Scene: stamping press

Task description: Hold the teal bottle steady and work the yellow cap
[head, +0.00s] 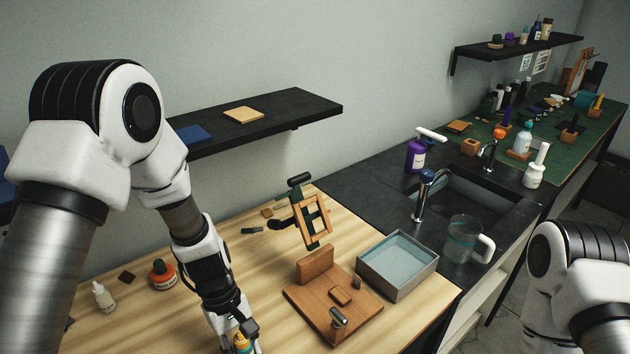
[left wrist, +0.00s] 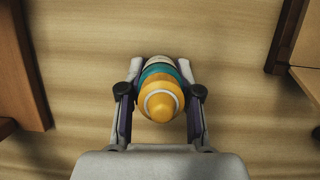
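The teal bottle (left wrist: 161,70) stands on the wooden table between the fingers of my left gripper (left wrist: 162,66). Its yellow cap (left wrist: 161,102) points up toward the left wrist camera. The left fingertips flank the bottle's body on both sides and appear to touch it, below the cap.
A wooden stand (head: 312,300) and a grey tray (head: 397,265) are right of my left gripper. A sink (head: 480,200) and a glass jug (head: 463,240) are beyond the tray.

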